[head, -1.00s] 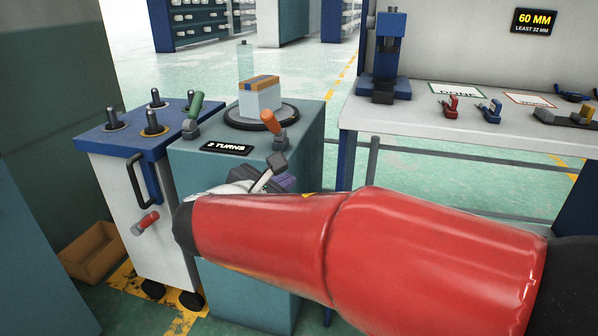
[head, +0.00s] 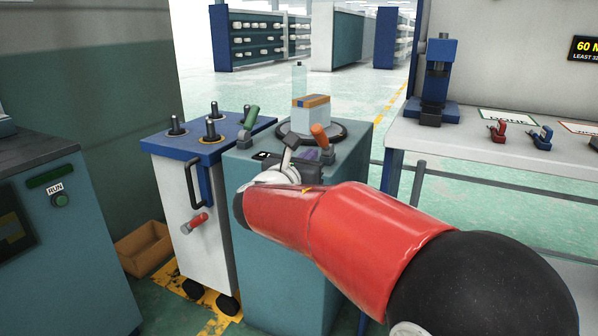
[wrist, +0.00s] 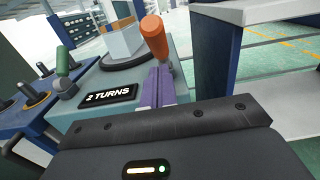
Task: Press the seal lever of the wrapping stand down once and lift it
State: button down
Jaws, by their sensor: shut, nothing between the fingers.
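The wrapping stand is the teal cabinet (head: 262,215) with a round turntable carrying a boxed block (head: 309,115). It has a lever with an orange handle (head: 320,135) at its front right and one with a green handle (head: 251,117) at its left. Neither is labelled as the seal lever. Both handles lean upward; they also show in the wrist view, orange (wrist: 155,38) and green (wrist: 63,62). My gripper (head: 322,155) is shut and empty. Its purple fingers (wrist: 156,88) point at the base of the orange lever, very close; I cannot tell if they touch.
A "2 TURNS" plate (wrist: 108,95) lies on the stand's top. A blue-topped cart (head: 190,145) with several black knobs adjoins it at left. A workbench (head: 470,137) is at right. A machine with a RUN button (head: 61,200) stands at far left.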

aim_at(313, 133)
jog(key=shift+w+d+r, duration=0.25)
jog(key=shift+w+r, duration=0.4)
jog(key=shift+r, duration=0.05)
jog(key=r+p, duration=0.1)
jog(key=p, duration=0.1)
jog(key=r+g+p, duration=0.1)
jog(key=p, duration=0.1)
jog(key=shift+w+d+p, duration=0.1)
jog(key=shift+w+p, duration=0.2)
jog(key=shift+w+d+r+g+y+p, duration=0.1)
jog(key=shift+w+r+g+y+p, duration=0.15)
jog(key=shift+p, duration=0.3)
jog(key=shift+w+d+r+g+y+p, duration=0.1)
jog(key=shift+r+p, duration=0.25)
jog(key=shift+p, duration=0.2)
jog(key=shift+w+d+r+p, duration=0.15)
jog(key=shift+w+r+p, duration=0.3)
jog(key=shift+w, duration=0.05)
jog(key=shift+w+d+r+p, duration=0.15)
jog(key=shift+w+r+p, duration=0.25)
jog(key=shift+w+r, duration=0.1)
jog(key=shift+w+d+r+p, duration=0.25)
jog(key=shift+w+r, duration=0.05)
jog(key=shift+w, duration=0.3)
jog(key=shift+w+d+r+p, duration=0.2)
jog(key=shift+w+r, duration=0.05)
jog(key=shift+w, duration=0.35)
